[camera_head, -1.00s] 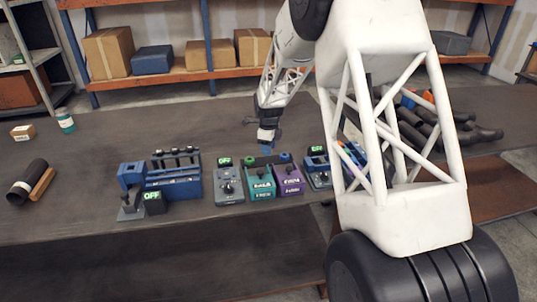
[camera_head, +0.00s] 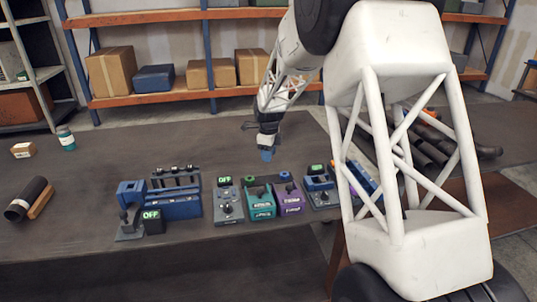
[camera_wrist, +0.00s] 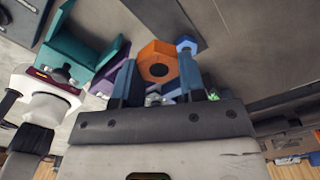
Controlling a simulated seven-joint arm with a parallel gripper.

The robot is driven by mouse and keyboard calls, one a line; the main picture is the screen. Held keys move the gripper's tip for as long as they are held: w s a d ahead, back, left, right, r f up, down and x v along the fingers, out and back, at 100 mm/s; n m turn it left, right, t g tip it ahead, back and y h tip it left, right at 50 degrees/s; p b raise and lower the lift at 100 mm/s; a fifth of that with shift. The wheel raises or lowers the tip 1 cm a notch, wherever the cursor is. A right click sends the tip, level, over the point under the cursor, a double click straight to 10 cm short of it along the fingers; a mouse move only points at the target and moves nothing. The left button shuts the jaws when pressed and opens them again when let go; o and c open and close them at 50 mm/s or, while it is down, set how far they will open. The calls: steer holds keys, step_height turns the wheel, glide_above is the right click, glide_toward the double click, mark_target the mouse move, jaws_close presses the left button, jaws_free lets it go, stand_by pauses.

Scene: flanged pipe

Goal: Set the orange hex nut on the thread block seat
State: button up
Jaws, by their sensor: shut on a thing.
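My gripper (camera_head: 267,155) has blue fingertips and points down just behind the row of small devices in the head view. In the wrist view my gripper (camera_wrist: 157,78) is shut on the orange hex nut (camera_wrist: 158,50), with one finger on each side of it. The nut's dark hole faces the camera. The nut is not discernible in the head view. A teal block (camera_head: 262,204) and a purple block (camera_head: 289,202) stand side by side in front of the gripper. The teal block (camera_wrist: 75,55) also shows in the wrist view. I cannot tell which part is the thread block seat.
A grey device (camera_head: 228,205) with an OFF sign stands left of the teal block. A blue rack (camera_head: 176,200) and a blue clamp-like device (camera_head: 130,205) are further left. Dark pipes (camera_head: 425,150) lie at the right, partly behind my arm. The table behind the row is mostly clear.

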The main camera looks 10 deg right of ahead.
steer(key=shift+r, duration=0.1)
steer(key=shift+r, duration=1.4)
glide_above(228, 193)
step_height(228, 193, down, 7)
steer(key=shift+s+a+f, duration=0.1)
steer(key=shift+f, duration=0.1)
stand_by(0.7)
steer(key=shift+f, duration=0.2)
stand_by(0.4)
steer(key=shift+f, duration=0.95)
steer(key=shift+f, duration=0.55)
stand_by(0.7)
